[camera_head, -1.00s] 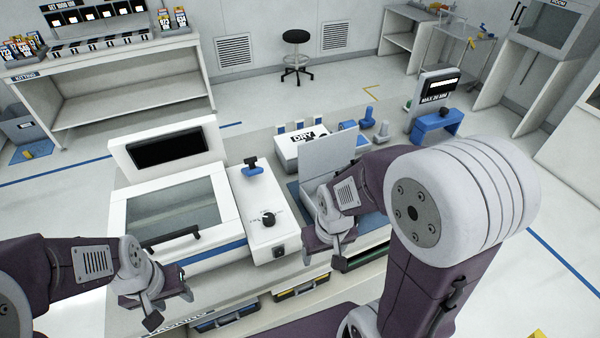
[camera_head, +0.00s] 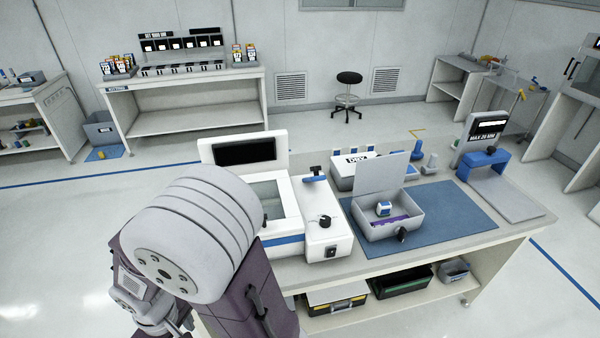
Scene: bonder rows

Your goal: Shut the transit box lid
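The transit box (camera_head: 377,233) is an open grey box on a blue mat on the bench, right of centre. Its lid (camera_head: 382,171) stands up at the back, leaning slightly. Inside are a small blue-and-white item (camera_head: 383,209) and a purple strip. A dark latch (camera_head: 402,235) is on the front. My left gripper (camera_head: 172,324) is low at the left, well away from the box, partly cut off by the frame and behind my large arm joint. Its fingers are not clear. My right gripper is out of view.
A white machine (camera_head: 327,241) with a screen and knobs stands left of the box. A white DRY unit (camera_head: 345,178) is behind it. A blue arch gauge (camera_head: 487,162) stands right. The blue mat (camera_head: 455,213) is bare right of the box. Bins sit on the shelf below.

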